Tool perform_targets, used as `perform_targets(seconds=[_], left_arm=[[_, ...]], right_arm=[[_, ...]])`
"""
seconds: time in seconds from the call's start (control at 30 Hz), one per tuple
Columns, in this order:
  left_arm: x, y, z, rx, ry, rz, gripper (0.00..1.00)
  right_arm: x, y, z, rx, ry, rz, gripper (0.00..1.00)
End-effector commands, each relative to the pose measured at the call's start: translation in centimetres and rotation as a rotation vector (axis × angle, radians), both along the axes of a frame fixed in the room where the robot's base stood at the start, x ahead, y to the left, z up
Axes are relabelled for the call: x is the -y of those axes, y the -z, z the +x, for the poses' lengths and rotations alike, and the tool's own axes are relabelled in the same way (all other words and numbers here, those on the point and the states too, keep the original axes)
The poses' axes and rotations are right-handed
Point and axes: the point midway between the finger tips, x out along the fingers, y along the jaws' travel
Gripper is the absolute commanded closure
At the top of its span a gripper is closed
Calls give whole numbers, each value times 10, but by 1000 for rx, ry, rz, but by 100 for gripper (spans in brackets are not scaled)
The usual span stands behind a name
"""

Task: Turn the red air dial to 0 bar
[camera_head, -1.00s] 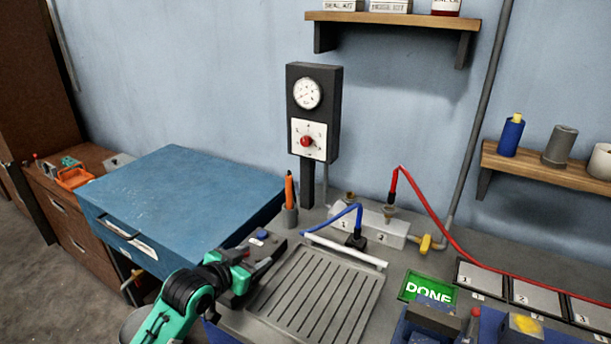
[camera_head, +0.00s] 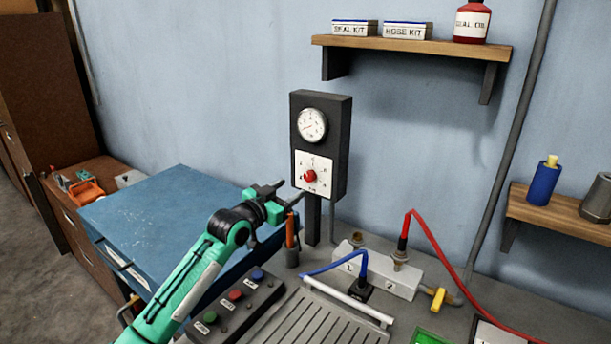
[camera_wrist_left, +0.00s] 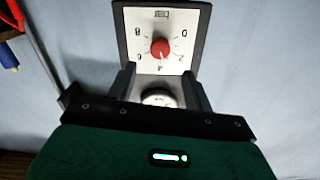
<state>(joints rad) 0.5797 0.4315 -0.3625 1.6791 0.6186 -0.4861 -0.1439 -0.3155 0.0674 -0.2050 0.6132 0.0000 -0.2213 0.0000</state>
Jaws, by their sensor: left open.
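The red air dial (camera_head: 310,176) is a round knob on a white scale plate, low on a dark upright box with a gauge (camera_head: 312,125) above it. In the left wrist view the red knob (camera_wrist_left: 160,48) shows upside down, and its pale pointer mark looks turned roughly toward the 4. My left gripper (camera_head: 287,195) is open and empty, just left of the dial and slightly below it, apart from it. In the wrist view its two fingers (camera_wrist_left: 161,85) stand apart, with the gauge showing between them. My right gripper is not in view.
An orange pen in a holder (camera_head: 291,240) stands below the gripper. A button box (camera_head: 237,305), a ribbed tray (camera_head: 310,325) and a white manifold (camera_head: 385,272) with blue and red hoses are on the bench. A blue case (camera_head: 150,215) lies left.

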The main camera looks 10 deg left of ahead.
Motion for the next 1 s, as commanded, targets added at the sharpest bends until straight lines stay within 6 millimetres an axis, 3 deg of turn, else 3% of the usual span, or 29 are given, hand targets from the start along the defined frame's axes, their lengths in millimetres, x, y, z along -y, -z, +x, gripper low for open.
perform_targets(seconds=[0.2, 0.43, 0.93, 1.0], left_arm=[[16, -3, 35, -1, 0, -1, 48], [27, -1, 61, -1, 0, -1, 48], [32, 1, 72, 0, 0, 1, 48], [32, 1, 72, 0, 0, 1, 58]], right_arm=[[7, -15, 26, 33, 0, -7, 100], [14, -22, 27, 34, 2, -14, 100], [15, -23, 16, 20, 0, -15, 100], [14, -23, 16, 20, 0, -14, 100]])
